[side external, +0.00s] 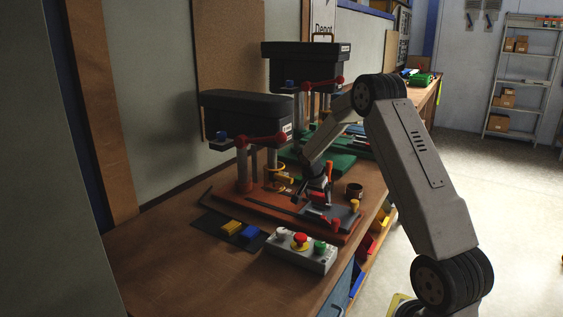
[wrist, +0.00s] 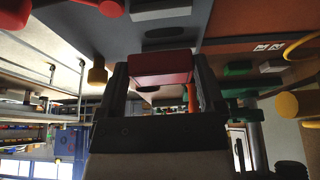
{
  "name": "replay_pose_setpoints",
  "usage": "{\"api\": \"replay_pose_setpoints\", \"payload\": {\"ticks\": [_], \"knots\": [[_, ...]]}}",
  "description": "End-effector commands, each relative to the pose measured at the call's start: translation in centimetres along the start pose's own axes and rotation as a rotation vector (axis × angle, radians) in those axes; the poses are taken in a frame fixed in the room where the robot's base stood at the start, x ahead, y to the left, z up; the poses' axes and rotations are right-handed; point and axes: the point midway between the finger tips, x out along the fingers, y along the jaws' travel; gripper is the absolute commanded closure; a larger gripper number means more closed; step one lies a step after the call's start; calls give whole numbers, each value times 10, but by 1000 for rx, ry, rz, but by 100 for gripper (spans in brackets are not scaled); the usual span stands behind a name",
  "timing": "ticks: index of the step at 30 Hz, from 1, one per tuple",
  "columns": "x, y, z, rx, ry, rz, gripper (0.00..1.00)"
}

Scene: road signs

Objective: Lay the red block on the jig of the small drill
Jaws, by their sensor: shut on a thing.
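My gripper (side external: 318,186) is shut on the red block (side external: 318,198), over the grey plate (side external: 346,214) that looks like the jig. In the wrist view the red block (wrist: 160,66) sits between the two dark fingers of my gripper (wrist: 161,70). The grey plate (wrist: 75,38) fills the upper part of that view, with a dark patch beyond the block. I cannot tell whether the block touches the plate. The small drill (side external: 245,107) has a dark head, red handle and orange-red base (side external: 269,204); it stands left of my gripper.
A control box (side external: 300,251) with coloured buttons is in front. A larger drill (side external: 306,66) with a green base stands behind.

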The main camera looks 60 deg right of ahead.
Motion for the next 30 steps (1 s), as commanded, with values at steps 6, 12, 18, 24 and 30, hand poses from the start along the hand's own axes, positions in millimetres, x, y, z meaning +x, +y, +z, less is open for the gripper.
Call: {"api": "replay_pose_setpoints", "payload": {"ticks": [6, 12, 18, 24, 30], "knots": [[1, -1, 0, 0, 1, -1, 79], [11, -6, 0, 0, 0, 0, 79], [32, -5, 9, 0, -1, 0, 79], [36, -6, 11, 0, 0, -2, 79], [36, -5, 11, 0, 0, -2, 79]]}}
